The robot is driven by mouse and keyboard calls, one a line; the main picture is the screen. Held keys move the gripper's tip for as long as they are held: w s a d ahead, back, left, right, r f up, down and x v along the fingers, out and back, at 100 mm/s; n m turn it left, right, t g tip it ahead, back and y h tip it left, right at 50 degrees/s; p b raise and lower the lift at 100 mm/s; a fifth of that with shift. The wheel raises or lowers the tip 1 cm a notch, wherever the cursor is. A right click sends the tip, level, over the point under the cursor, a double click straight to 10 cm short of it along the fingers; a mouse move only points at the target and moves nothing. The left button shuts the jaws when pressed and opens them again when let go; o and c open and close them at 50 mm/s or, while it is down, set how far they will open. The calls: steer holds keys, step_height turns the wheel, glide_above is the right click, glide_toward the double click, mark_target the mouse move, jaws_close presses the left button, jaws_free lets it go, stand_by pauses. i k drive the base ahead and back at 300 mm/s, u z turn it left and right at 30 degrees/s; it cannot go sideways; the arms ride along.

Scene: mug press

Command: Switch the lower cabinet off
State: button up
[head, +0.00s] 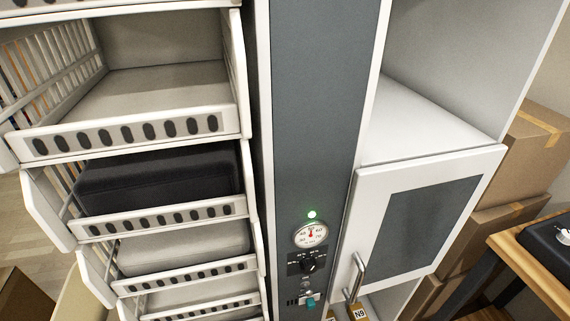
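A dark grey panel (312,110) stands upright in the middle of the view. Low on it are a lit green lamp (312,214), a round white gauge (311,234) with a red needle, and a black rotary knob (308,264) with small markings around it. Below the knob is a small teal part (311,301) beside dark slots, close to the bottom edge of the view. To the right is a white cabinet door (372,215) with a dark grey inset and a metal handle (355,277). I cannot tell which part the lower cabinet is. My gripper is not in view.
White slotted bins (130,139) are stacked on the left, one holding a black case (160,178). An open white shelf (415,125) is above the door. A brown N9 tag (358,312) is below it. Cardboard boxes (530,165) and a wooden table (525,270) stand right.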

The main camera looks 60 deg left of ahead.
mark_target(308, 291)
steer(key=u, duration=2.9)
steer(key=k, duration=1.15)
steer(key=z, duration=0.9)
